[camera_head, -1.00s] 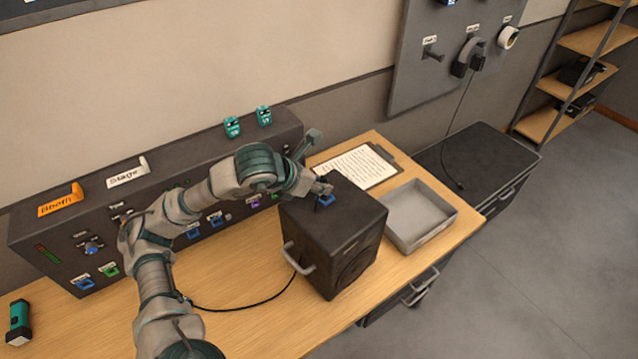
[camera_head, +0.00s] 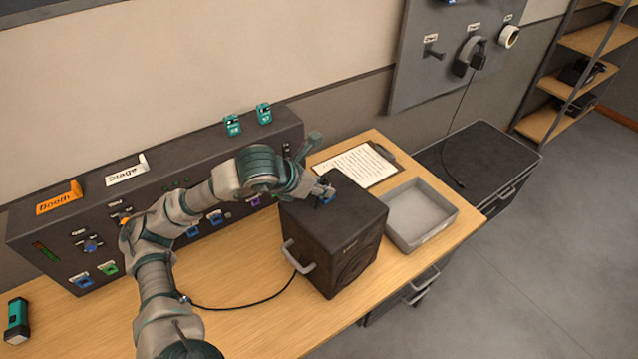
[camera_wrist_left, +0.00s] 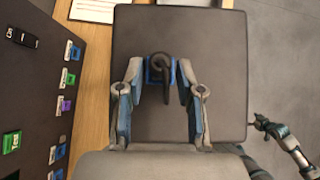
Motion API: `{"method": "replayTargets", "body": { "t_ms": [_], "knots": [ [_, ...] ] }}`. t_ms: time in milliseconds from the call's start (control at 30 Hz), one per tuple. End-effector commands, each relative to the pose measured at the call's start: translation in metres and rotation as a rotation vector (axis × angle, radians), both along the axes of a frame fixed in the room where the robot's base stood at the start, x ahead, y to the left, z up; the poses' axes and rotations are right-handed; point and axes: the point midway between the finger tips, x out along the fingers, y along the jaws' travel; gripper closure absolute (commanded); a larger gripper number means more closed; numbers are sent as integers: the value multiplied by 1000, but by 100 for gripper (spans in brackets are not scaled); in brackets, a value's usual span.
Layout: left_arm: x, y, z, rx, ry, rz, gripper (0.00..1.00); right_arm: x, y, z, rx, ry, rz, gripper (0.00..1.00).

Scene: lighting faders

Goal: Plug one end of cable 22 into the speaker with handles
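The black speaker (camera_head: 332,235) with grey side handles (camera_head: 298,258) stands on the wooden bench; its top fills the middle of the left wrist view (camera_wrist_left: 220,60). A black plug (camera_wrist_left: 160,66) stands at a blue socket (camera_wrist_left: 151,76) on that top, and looks seated in it. My left gripper (camera_head: 323,192) is over the speaker top; in the left wrist view (camera_wrist_left: 160,82) its fingers are apart on either side of the plug, with gaps. A black cable (camera_head: 240,307) runs along the bench to the speaker's front. No cable number is readable. My right gripper (camera_wrist_left: 263,123) shows small at the right edge.
A dark console (camera_head: 50,245) with coloured sockets runs along the wall. A clipboard (camera_head: 357,166) and a grey tray (camera_head: 420,214) lie behind and right of the speaker. A flashlight (camera_head: 17,321) is at far left. Another cable (camera_head: 463,110) hangs over a dark cabinet (camera_head: 490,150).

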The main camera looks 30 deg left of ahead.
Motion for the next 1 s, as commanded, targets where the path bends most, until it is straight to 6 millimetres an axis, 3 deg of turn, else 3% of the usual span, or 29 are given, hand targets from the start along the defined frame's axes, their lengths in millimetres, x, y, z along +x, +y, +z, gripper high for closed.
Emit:
{"method": "replayTargets", "body": {
  "t_ms": [467, 800, 1000],
  "knots": [
    [-7, 2, 13, 0, -13, 2, 44, -1, -1, 0, 1, -1, 0, 10],
    [-55, 17, 64, -2, -13, 3, 44, 0, 0, 1, 0, -1, 0, 10],
    [-74, 23, 82, -3, -8, 2, 44, 0, 0, 0, 0, -1, 0, 10]
  ]
}}
